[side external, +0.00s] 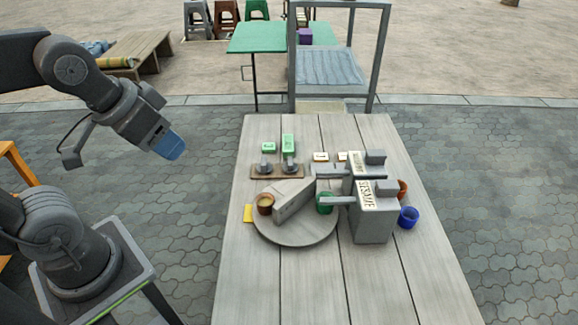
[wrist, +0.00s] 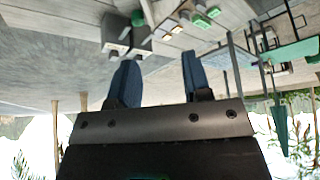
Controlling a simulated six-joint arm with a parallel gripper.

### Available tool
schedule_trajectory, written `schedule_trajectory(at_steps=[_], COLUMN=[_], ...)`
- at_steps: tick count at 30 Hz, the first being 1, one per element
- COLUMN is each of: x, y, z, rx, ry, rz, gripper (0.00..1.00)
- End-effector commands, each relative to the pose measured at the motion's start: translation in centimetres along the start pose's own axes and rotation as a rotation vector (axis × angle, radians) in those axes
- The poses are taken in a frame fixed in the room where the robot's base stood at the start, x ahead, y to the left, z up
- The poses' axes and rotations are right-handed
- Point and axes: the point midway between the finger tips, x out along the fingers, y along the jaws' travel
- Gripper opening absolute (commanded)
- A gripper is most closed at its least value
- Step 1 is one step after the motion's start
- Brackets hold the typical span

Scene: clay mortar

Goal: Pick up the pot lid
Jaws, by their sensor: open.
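My gripper (side external: 170,147) is raised at the left in the side view, well away from the table and touching nothing. In the wrist view its two blue fingers (wrist: 158,66) stand apart with nothing between them. I cannot surely make out a pot lid. A round grey disc (side external: 268,233) lies flat on the table, with a grey block (side external: 294,203), a brown cup (side external: 265,204) and a green cup (side external: 324,203) on or over it. Two small grey knobbed pieces (side external: 290,165) sit on a brown board (side external: 262,171) behind it.
The plank table (side external: 300,290) is bare at its front. Two grey box-shaped devices, the nearer labelled SESAME (side external: 372,222), stand at the right of the disc. A blue cup (side external: 408,217) is beside them. Green blocks (side external: 288,144) and a tall frame (side external: 291,70) are at the back.

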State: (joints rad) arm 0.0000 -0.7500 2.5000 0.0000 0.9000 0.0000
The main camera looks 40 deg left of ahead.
Motion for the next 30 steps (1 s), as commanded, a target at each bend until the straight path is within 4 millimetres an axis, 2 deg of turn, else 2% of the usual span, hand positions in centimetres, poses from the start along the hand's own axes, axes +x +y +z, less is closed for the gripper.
schedule_trajectory(at_steps=[5,15,22,26,30], x=[0.0,0.0,0.0,0.4,2.0], y=[0.0,0.0,0.0,-0.2,-0.8], z=[0.0,0.0,-0.1,-1.6,-5.3], rx=[0.0,0.0,-0.003,-0.036,-0.127], ry=[0.0,0.0,-0.001,-0.016,-0.046], rz=[0.0,0.0,-0.001,-0.016,-0.055], gripper=[0.47,0.78,0.78,0.78,0.78])
